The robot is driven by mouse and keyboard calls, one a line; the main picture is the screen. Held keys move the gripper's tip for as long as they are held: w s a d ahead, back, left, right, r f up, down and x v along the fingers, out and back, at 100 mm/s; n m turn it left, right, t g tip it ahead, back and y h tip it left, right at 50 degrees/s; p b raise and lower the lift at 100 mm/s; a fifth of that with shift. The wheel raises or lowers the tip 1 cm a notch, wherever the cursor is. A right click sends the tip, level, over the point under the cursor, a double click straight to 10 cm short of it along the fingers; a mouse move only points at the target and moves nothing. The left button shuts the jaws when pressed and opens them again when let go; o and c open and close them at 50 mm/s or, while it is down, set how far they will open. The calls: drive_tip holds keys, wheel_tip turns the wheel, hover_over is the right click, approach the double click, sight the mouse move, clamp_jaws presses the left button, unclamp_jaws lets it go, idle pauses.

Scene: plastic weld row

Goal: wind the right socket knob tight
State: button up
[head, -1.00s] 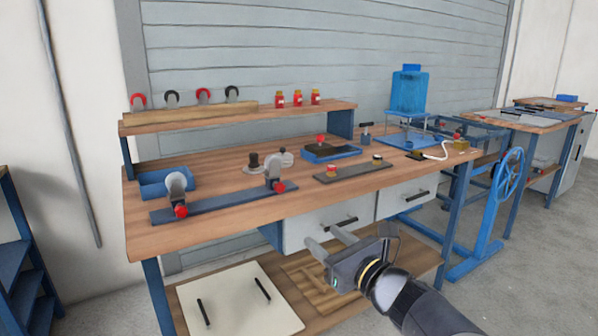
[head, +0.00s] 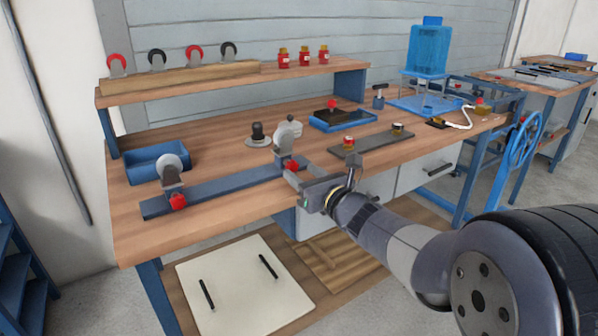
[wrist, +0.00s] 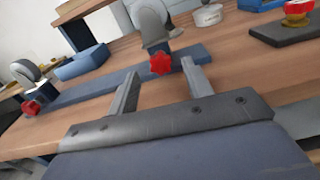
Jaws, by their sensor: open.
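The right socket knob (head: 291,166) is a red star-shaped knob on the front of the right grey holder, which stands at the right end of a blue-grey bar on the bench. In the wrist view the knob (wrist: 162,63) shows between and just beyond my fingertips, with no visible contact. My gripper (head: 305,168) is open and empty, reaching in from the front right. A matching left red knob (head: 178,202) sits on the left holder; it also shows in the wrist view (wrist: 31,107).
A dark plate with small knobs (head: 372,140) lies right of my gripper. A blue tray (head: 342,120) and a round grey-based piece (head: 258,138) stand behind. A blue bin (head: 150,167) is at the left. The front bench strip is clear.

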sight(292, 167)
drive_tip(key=shift+x, duration=1.2)
drive_tip(key=shift+c, duration=0.5)
drive_tip(key=c, duration=0.9)
